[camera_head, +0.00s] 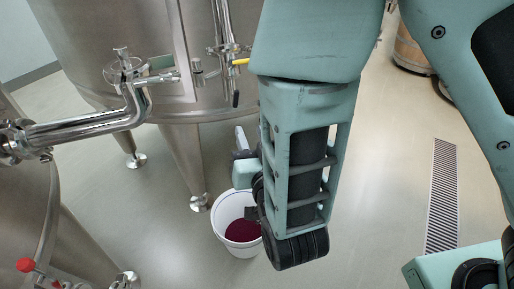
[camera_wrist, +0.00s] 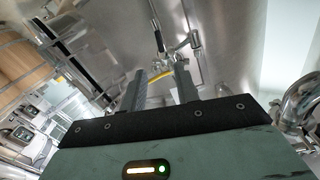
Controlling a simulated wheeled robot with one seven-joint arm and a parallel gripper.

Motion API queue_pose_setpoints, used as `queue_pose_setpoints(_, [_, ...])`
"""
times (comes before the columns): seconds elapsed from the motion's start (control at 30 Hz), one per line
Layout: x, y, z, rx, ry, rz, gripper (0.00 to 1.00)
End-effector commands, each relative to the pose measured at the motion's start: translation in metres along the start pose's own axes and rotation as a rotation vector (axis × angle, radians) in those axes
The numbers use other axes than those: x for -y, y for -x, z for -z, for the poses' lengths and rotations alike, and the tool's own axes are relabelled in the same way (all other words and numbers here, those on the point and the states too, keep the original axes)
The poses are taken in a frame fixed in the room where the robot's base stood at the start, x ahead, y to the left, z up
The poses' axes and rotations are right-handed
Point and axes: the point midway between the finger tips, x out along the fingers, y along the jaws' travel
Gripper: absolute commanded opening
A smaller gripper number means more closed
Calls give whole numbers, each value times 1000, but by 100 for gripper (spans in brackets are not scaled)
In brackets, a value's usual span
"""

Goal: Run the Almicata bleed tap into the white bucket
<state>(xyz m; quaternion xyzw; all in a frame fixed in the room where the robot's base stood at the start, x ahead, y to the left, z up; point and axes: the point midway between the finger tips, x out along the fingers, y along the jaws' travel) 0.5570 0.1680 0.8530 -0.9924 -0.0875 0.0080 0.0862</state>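The white bucket (camera_head: 217,207) stands on the floor below the steel vat (camera_head: 105,35), with dark red liquid (camera_head: 242,231) inside; my arm covers part of its right side. Steel valve fittings (camera_head: 228,48) on the vat front carry a yellow handle (camera_head: 241,62) and a black-tipped part (camera_head: 236,99). The fittings also show in the wrist view (camera_wrist: 170,55), beyond my fingers. No label naming Almicata is readable. My gripper (camera_wrist: 160,70) is open and empty, its two fingers apart and pointing towards the fittings. In the head view my arm mostly hides it. I see no stream falling.
A thick steel pipe (camera_head: 85,128) crosses at the left, near a second vat (camera_head: 20,200) with a red knob (camera_head: 26,265). Vat legs (camera_head: 187,160) stand close behind the bucket. A floor grate (camera_head: 442,195) and a wooden barrel (camera_head: 412,50) are at right. Floor between is clear.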

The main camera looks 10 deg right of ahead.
Motion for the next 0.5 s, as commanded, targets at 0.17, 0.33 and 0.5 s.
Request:
queue_pose_setpoints(0.17, [1,24,2,3,1,1,31])
queue_pose_setpoints(0.33, [0,32,0,1,0,1,31])
queue_pose_setpoints(0.5, [0,32,0,0,0,0,31])
